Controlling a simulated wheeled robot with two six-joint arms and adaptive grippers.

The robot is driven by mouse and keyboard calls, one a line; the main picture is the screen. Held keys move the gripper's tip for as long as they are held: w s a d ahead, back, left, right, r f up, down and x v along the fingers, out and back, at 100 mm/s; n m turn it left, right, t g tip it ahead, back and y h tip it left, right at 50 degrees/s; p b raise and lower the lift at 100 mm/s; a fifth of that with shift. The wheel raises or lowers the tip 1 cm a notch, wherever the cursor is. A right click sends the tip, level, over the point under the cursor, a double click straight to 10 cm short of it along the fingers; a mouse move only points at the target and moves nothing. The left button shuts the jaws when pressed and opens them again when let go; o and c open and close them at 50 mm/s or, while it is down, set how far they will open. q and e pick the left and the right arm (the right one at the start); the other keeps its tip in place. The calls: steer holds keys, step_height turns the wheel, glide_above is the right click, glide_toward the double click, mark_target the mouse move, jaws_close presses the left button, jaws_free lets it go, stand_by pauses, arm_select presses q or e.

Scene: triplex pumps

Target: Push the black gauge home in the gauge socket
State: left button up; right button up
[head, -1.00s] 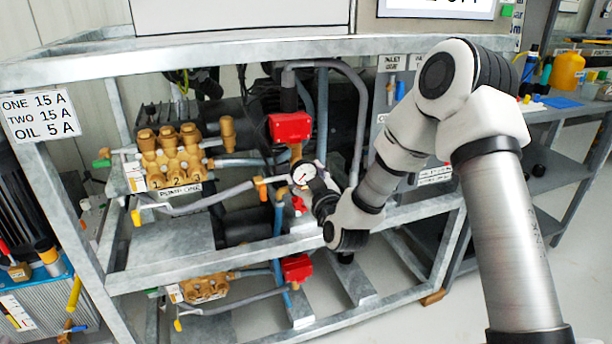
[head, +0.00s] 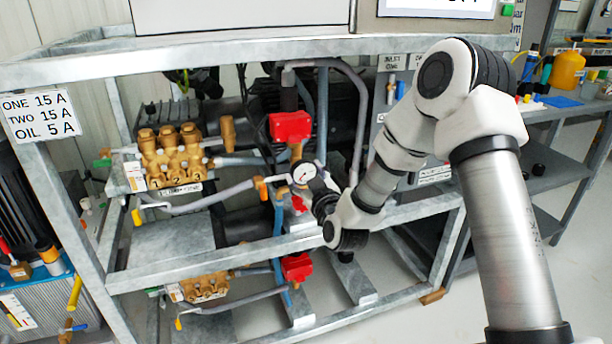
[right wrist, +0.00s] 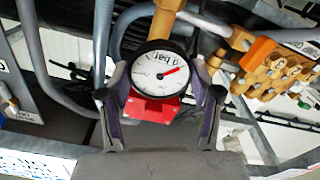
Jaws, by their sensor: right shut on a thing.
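The black gauge (head: 304,173), with a black rim, a white face and a red needle, is at the brass pipework below the upper red box (head: 291,127). My right gripper (head: 314,184) reaches it from the right. In the right wrist view, the gauge (right wrist: 160,72) sits between the two fingers of my right gripper (right wrist: 160,85), which is shut on its sides. The dial's lettering appears upside down there. The gauge socket is hidden behind the gauge, so I cannot tell how deep the gauge sits in it. My left gripper is out of view.
A brass pump head (head: 172,157) stands left of the gauge. A grey hose (head: 205,203) and a blue pipe (head: 279,235) run close by. The grey metal frame rail (head: 200,262) crosses in front, below the gauge. A lower red box (head: 297,267) sits under it.

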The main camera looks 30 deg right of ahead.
steer(key=shift+w+d, duration=0.1)
steer(key=shift+w, duration=0.45)
stand_by(0.6)
steer(key=o, duration=1.6)
steer(key=shift+s, duration=0.1)
steer(key=v, duration=1.1)
steer(key=shift+s, duration=0.4)
